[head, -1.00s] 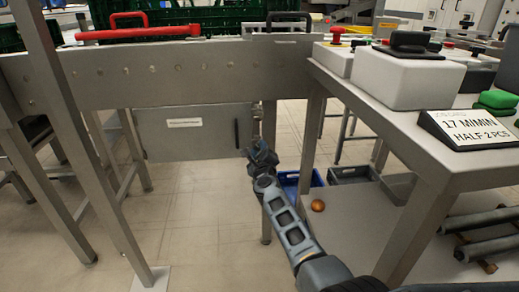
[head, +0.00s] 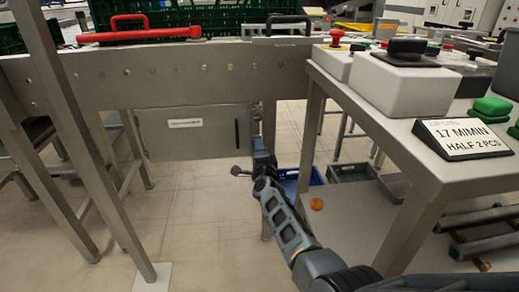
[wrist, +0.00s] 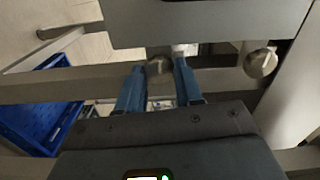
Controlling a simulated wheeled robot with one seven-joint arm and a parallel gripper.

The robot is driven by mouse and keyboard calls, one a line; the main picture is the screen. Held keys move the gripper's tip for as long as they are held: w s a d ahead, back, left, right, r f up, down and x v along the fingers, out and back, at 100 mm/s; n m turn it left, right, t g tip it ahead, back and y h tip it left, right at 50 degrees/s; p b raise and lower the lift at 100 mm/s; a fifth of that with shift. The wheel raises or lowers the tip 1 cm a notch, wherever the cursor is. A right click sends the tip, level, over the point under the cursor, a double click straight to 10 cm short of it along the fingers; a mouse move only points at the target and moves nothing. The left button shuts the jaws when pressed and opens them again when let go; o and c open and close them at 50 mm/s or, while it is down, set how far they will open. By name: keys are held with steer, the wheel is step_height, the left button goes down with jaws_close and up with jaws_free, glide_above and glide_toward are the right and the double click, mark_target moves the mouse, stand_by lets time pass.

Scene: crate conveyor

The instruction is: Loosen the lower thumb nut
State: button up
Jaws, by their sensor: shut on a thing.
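A round metal thumb nut (wrist: 158,66) sits between the two blue fingertips of my gripper (wrist: 159,78) in the wrist view. My gripper is shut on it. A second round metal knob (wrist: 261,62) stands apart to the right, clear of the fingers. The pictures do not show plainly which of the two is lower. In the head view my gripper (head: 262,150) is beside the right edge of the grey panel (head: 195,132) under the conveyor. The nuts are too small or hidden to make out there.
The steel table (head: 400,150) is close on the right. Open floor lies left of my arm.

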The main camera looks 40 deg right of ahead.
steer(key=shift+f+n, duration=0.1)
steer(key=shift+n, duration=0.5)
steer(key=o, duration=1)
steer(key=shift+o, duration=0.2)
steer(key=p+v, duration=0.4)
steer(key=v, duration=0.3)
steer(key=shift+s+a, duration=0.25)
steer(key=shift+s, duration=0.05)
